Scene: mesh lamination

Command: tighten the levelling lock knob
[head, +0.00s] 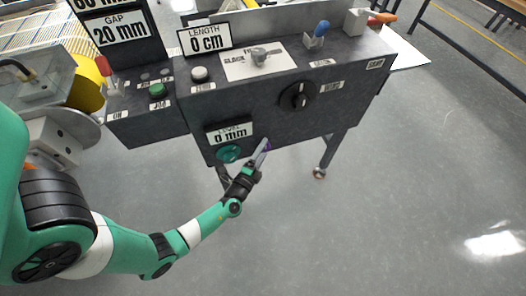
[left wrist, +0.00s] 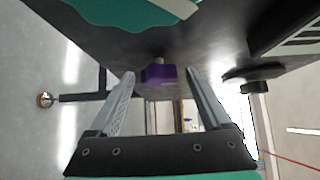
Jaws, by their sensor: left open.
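The small purple knob (head: 268,146), which I take to be the levelling lock knob, sits low on the front of the dark control box (head: 240,98), right of the teal level handwheel (head: 229,154). My left gripper (head: 262,153) is at this knob, reaching up from below. In the left wrist view the purple knob (left wrist: 159,75) shows between the tips of the two open fingers, with a gap on each side. Whether it lies fully in the fingers' depth cannot be told. My right gripper is in neither view.
The level display (head: 230,133) reads 0 mm just above the handwheel. A large black dial (head: 295,97) stands out from the box's front, up and right of the knob. A caster leg (head: 321,170) stands behind. The floor at right is clear.

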